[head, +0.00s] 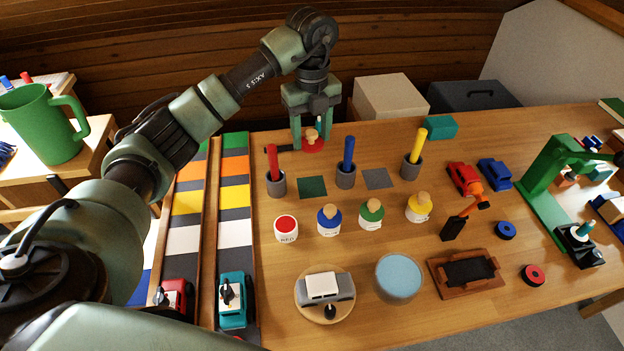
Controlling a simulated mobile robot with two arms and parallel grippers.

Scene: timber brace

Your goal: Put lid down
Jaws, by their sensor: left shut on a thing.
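My left gripper (313,132) is shut on a red lid (312,146) with a pale wooden knob, by the table's back edge. I cannot tell whether the lid touches the tabletop. The red jar (286,231) stands uncovered nearer the front, with red showing in its top and white sides. It is apart from the gripper. A blue jar (329,222), a green jar (371,216) and a yellow jar (419,210) stand to its right, each topped with a wooden-knobbed lid. My right gripper is not in view.
Red, blue and yellow sticks stand in grey cups (276,187) between the gripper and the jars. Flat dark green (312,187) and grey squares lie between cups. A teal box (441,127) sits behind right. A blue-topped round tin (398,277) stands in front.

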